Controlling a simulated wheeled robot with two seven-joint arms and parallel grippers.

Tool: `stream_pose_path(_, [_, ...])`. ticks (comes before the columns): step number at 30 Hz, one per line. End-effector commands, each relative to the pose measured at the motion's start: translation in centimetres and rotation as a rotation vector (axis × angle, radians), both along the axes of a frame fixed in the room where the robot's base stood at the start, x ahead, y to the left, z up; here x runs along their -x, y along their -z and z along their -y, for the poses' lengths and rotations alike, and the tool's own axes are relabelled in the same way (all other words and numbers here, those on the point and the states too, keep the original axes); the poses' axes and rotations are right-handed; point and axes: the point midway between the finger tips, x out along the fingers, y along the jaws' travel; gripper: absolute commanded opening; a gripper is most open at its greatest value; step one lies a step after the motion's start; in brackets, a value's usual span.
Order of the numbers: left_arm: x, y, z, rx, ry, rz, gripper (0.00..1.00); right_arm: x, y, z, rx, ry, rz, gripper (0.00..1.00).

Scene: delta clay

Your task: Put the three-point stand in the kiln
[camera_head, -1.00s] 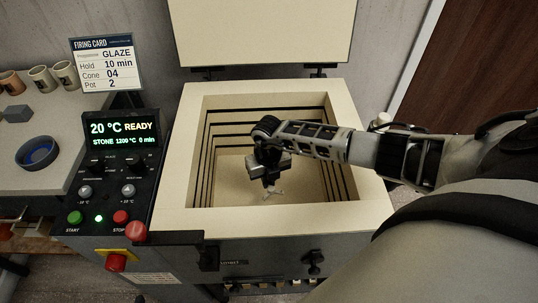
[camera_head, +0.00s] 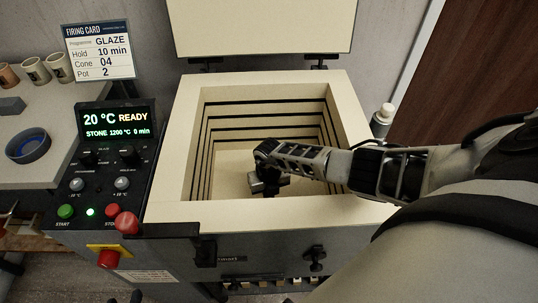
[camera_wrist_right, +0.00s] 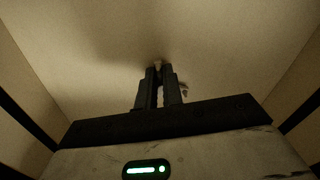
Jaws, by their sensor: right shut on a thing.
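The kiln (camera_head: 172,160) stands open in the middle of the head view, with its lid (camera_head: 262,28) raised at the back. My right arm reaches in over the kiln's right wall. My right gripper (camera_head: 268,192) is low inside the chamber, near the floor. In the right wrist view my right gripper (camera_wrist_right: 160,74) points at the pale kiln floor, its fingers close together. It is shut on the three-point stand (camera_wrist_right: 158,64), of which only small pale bits show at the fingertips. In the head view the stand is hidden by the gripper. My left gripper is out of view.
The control panel (camera_head: 100,165) with lit display is left of the kiln. A firing card (camera_head: 99,50), several cups (camera_head: 38,71), a blue bowl (camera_head: 28,145) and a grey block (camera_head: 12,106) are on the left table. The kiln walls surround my gripper closely.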

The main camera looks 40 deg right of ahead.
Motion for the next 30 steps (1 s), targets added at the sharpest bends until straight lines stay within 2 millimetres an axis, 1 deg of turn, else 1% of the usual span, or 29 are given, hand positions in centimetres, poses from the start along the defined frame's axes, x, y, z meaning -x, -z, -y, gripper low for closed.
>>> stream_pose_path(4, [0.1, 0.5, 0.0, 0.002, -0.001, -0.003, 0.36, 0.0, 0.5, 0.0, 0.001, 0.000, 0.000, 0.00])
stream_pose_path(6, [0.1, 0.4, 0.0, 0.004, -0.002, -0.003, 0.36, 0.0, 0.3, 0.0, 0.001, 0.000, 0.000, 0.22])
stream_pose_path(7, [0.1, 0.4, 0.0, 0.004, -0.002, -0.003, 0.36, 0.0, 0.3, 0.0, 0.001, 0.000, 0.000, 0.30])
stream_pose_path(14, [0.1, 0.3, 0.0, 0.003, -0.002, -0.003, 0.36, 0.0, 0.3, 0.0, 0.001, 0.000, -0.001, 0.30])
stream_pose_path(17, [0.1, 0.0, -0.1, 0.001, -0.002, -0.003, 0.36, 0.0, 0.0, 0.0, 0.001, 0.000, -0.001, 0.30])
stream_pose_path(20, [0.1, -0.5, -0.1, -0.006, -0.001, -0.001, 0.36, 0.0, -1.0, 0.1, 0.001, -0.001, 0.001, 0.30])
stream_pose_path(24, [0.2, -1.4, -0.3, -0.023, 0.001, -0.007, 0.36, 0.0, -3.9, 0.1, 0.002, -0.003, 0.000, 0.30])
stream_pose_path(30, [0.6, -1.0, -0.6, -0.056, 0.010, -0.028, 0.36, 0.0, -8.1, 0.1, 0.001, -0.001, 0.002, 0.30])
